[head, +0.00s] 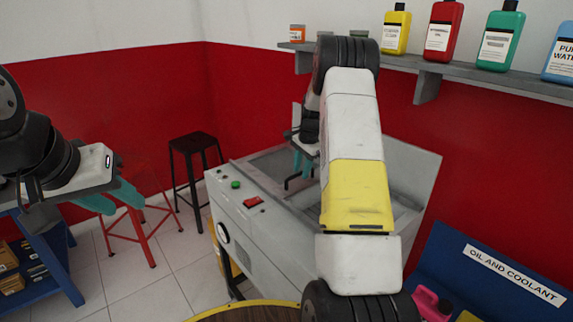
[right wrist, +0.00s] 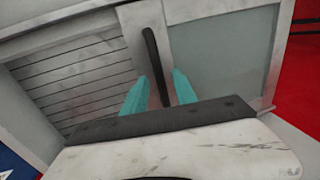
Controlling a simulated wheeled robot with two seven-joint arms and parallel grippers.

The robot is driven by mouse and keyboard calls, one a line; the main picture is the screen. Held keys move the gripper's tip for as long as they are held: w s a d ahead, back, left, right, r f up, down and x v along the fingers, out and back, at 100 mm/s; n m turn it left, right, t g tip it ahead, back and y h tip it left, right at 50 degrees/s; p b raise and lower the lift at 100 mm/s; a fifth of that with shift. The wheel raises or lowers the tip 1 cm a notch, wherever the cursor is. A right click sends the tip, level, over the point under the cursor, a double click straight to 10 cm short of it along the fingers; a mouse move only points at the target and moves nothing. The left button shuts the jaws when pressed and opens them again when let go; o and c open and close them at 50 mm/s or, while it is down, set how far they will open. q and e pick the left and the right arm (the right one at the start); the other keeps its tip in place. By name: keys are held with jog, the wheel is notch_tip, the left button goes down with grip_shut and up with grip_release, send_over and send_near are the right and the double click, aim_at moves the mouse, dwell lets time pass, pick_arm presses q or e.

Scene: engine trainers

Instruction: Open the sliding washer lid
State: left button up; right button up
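The grey washer (head: 255,235) stands in the middle of the head view, partly hidden behind my right arm. Its sliding lid (right wrist: 210,60) appears to be the smooth panel at the right of the right wrist view, with a slatted area (right wrist: 75,80) at the left. A dark bar handle (right wrist: 152,55) is on the strip between them. My right gripper (right wrist: 159,92) is open, with one teal finger on each side of the handle's near end; I cannot tell whether they touch it. It also shows above the washer (head: 303,162). My left gripper (head: 113,197) is open and empty, away from the washer.
A black stool (head: 192,145) and a red stool (head: 138,225) stand left of the washer. A shelf (head: 460,78) with several bottles is on the wall. A blue oil and coolant stand (head: 450,250) is at right, and a round wooden top (head: 245,312) is in front.

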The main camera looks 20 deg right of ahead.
jog(key=shift+r, duration=0.1)
notch_tip(320, 180, up, 8)
jog(key=s, duration=0.1)
jog(key=shift+s+d+f, duration=0.2)
jog(key=shift+d+f, duration=0.05)
jog(key=shift+d, duration=0.05)
jog(key=s+a+r+n+t+y, duration=0.1)
jog(key=s+a+r+n, duration=0.35)
jog(key=s+r, duration=0.4)
jog(key=s+a+r+n+t, duration=0.1)
jog(key=s+a+r+n, duration=0.2)
jog(key=s+a+r, duration=0.45)
jog(key=s+a+n+t, duration=0.1)
jog(key=s+a+n, duration=0.1)
jog(key=s, duration=0.8)
jog(key=s+a+n+t, duration=0.1)
jog(key=s+a+n, duration=0.2)
jog(key=s, duration=0.7)
jog(key=shift+s+a+f+n, duration=0.2)
jog(key=shift+n, duration=0.55)
